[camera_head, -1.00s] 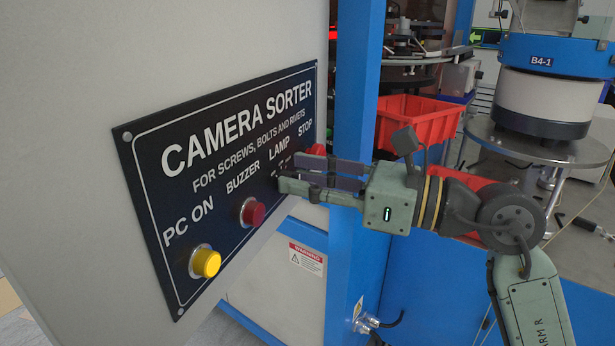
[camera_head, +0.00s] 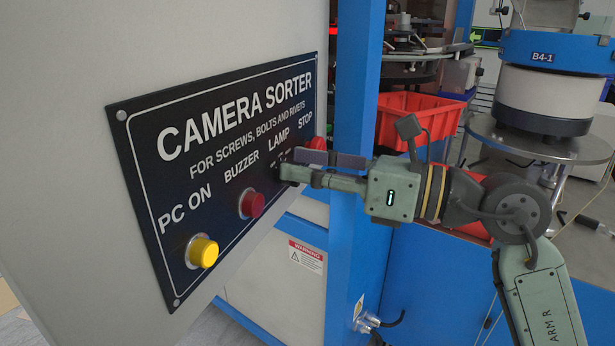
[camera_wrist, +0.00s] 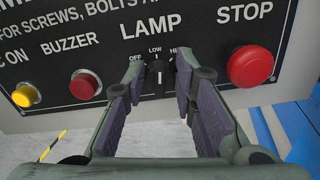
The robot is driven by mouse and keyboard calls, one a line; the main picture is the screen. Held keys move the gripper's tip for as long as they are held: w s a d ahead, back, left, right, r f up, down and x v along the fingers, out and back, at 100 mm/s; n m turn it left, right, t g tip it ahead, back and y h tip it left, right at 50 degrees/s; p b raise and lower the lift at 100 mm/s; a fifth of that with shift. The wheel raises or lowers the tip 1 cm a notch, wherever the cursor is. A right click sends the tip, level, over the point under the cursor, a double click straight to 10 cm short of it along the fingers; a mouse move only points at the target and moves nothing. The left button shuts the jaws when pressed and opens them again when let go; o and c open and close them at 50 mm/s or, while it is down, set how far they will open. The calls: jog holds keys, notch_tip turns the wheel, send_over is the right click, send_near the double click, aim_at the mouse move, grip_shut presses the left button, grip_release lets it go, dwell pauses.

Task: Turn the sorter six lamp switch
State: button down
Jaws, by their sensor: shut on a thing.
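The lamp switch (camera_wrist: 157,80) is a small black knob with a white mark, below the word LAMP on the black control panel (camera_head: 180,195). In the wrist view its mark stands about upright, under LOW, with OFF to the left and a partly covered label to the right. My gripper (camera_wrist: 157,84) is shut on the knob, one finger on each side. In the head view, my gripper (camera_head: 288,168) reaches the panel from the right, and its fingers hide most of the knob.
A red STOP button (camera_wrist: 250,66) sits close to the right of the fingers. A red BUZZER button (camera_wrist: 85,84) and a yellow PC ON button (camera_wrist: 25,95) are to the left. A blue frame post (camera_head: 355,120) stands right of the panel, with a red bin (camera_head: 420,125) behind.

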jog(key=shift+w+d+f+m+b, duration=0.1)
jog(key=shift+m+b, duration=0.75)
jog(key=shift+m, duration=0.85)
jog(key=shift+w+f+m+b, duration=0.1)
jog(key=shift+m+b, duration=0.75)
jog(key=shift+m, duration=0.85)
jog(key=c, duration=1.5)
grip_release()
jog(key=shift+o, duration=0.2)
jog(key=shift+d, duration=0.1)
jog(key=v, duration=1.1)
jog(key=shift+s+d, duration=0.15)
jog(key=shift+d, duration=0.2)
